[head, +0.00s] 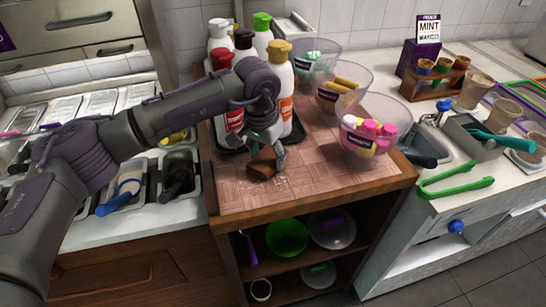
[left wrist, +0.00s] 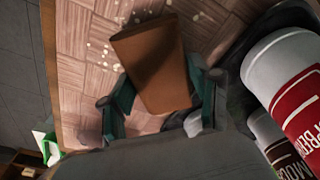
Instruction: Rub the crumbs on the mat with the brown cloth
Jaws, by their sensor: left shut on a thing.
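The brown cloth (head: 262,165) looks like a folded block, and my left gripper (head: 268,157) is shut on it. In the left wrist view the cloth (left wrist: 152,62) sits between the teal fingers of the gripper (left wrist: 162,98). The cloth is at the mat's surface or just above it; I cannot tell whether it touches. The pinkish wood-patterned mat (head: 325,187) covers the counter top. Pale crumbs (left wrist: 104,55) lie on the mat beside the cloth, with more near its far edge (left wrist: 140,16). My right gripper is not in view.
Sauce bottles (head: 280,85) stand on a dark tray close behind my left gripper. Glass bowls of toppings (head: 372,128) line the mat's right side. Green tongs (head: 455,187) lie on the right counter. The mat's front right is clear up to the wooden edge (head: 320,207).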

